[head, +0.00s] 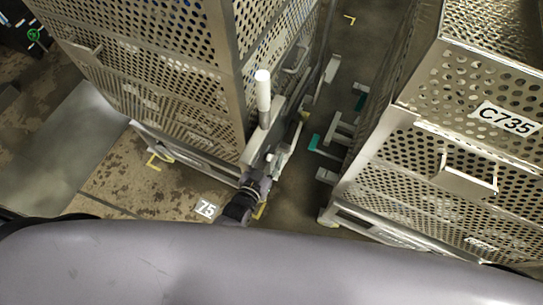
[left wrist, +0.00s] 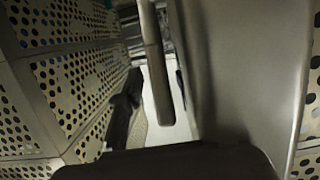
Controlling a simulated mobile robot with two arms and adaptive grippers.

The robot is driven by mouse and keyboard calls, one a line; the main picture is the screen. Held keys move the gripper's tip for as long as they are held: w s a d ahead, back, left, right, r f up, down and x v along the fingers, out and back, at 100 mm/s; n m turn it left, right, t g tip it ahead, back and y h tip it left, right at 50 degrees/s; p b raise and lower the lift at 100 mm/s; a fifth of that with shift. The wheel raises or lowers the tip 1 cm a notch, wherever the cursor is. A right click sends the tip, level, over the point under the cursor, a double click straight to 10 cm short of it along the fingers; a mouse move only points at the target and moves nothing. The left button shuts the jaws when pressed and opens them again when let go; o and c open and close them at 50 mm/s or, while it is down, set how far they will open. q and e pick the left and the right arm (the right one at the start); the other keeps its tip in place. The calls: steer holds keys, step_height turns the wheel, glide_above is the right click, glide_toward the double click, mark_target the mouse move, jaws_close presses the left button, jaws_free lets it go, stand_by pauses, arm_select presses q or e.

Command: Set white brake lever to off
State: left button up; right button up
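The white brake lever (head: 263,92) stands upright at the near corner of the left perforated cage, on a pale metal bracket (head: 258,146). My left gripper (head: 279,158) is low beside the bracket, below the white handle. My right gripper is not in view.
The left perforated cage (head: 160,60) stands close by my left gripper. A second cage (head: 430,165) with a C735 label stands to the right. A narrow floor gap (head: 340,95) with teal-tipped metal parts (head: 315,142) runs between them. A floor number 75 (head: 206,208) lies in front.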

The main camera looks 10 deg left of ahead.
arm_select(q)
steer(key=v, duration=0.8)
